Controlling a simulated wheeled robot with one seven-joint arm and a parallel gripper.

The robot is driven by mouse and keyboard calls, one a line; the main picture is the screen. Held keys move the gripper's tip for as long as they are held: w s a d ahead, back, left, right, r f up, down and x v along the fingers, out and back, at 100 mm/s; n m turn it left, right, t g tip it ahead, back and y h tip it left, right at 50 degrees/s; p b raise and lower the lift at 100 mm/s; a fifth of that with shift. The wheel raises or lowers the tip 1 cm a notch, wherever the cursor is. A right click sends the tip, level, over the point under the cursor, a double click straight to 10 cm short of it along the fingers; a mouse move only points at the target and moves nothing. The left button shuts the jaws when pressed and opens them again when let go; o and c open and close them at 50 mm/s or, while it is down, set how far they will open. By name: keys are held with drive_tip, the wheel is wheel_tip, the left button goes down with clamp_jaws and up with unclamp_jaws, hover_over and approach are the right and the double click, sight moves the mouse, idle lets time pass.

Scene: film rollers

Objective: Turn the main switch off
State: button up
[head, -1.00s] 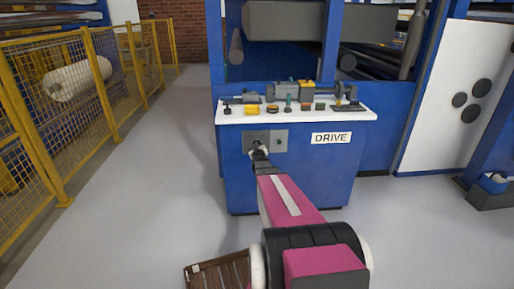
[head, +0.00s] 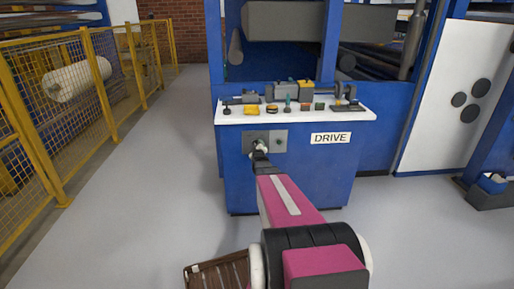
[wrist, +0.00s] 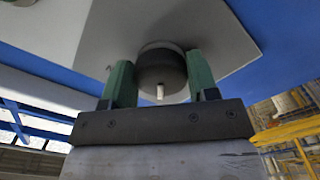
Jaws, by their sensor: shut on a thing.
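The main switch is a round dark knob (wrist: 160,70) with a short pale pointer mark, seen close in the wrist view. It sits on a grey plate (wrist: 222,32) on the blue front of the drive cabinet (head: 305,175). In the head view, the plate (head: 278,137) is left of the DRIVE label, and my gripper mostly hides the knob. My gripper (wrist: 160,72) has one green finger on each side of the knob and is shut on it. In the head view, my gripper (head: 261,150) reaches the plate from the front.
A white ledge (head: 300,116) with several small controls lies just above the plate. Yellow mesh fencing (head: 85,95) runs along the left, with open grey floor (head: 150,170) between. A brown slatted thing (head: 217,275) is at the bottom, beside my arm.

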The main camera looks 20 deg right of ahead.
drive_tip(key=o, duration=0.9)
drive_tip(key=shift+o, duration=0.2)
drive_tip(key=shift+s, duration=0.1)
drive_tip(key=v, duration=1)
drive_tip(key=shift+s, duration=0.3)
drive_tip(key=shift+a, duration=0.1)
drive_tip(key=s+a+f+m+g+y, duration=0.2)
drive_tip(key=s+a+f+g, duration=0.1)
drive_tip(key=s+a+g, duration=0.4)
drive_tip(key=s+a+f+m+g+y, duration=0.3)
drive_tip(key=s+a+g, duration=0.3)
drive_tip(key=a, duration=0.4)
drive_tip(key=s+a+r+m+g, duration=0.1)
drive_tip(key=s+a+g, duration=0.3)
drive_tip(key=s, duration=0.6)
drive_tip(key=shift+s+r+m, duration=0.3)
drive_tip(key=shift+r, duration=0.05)
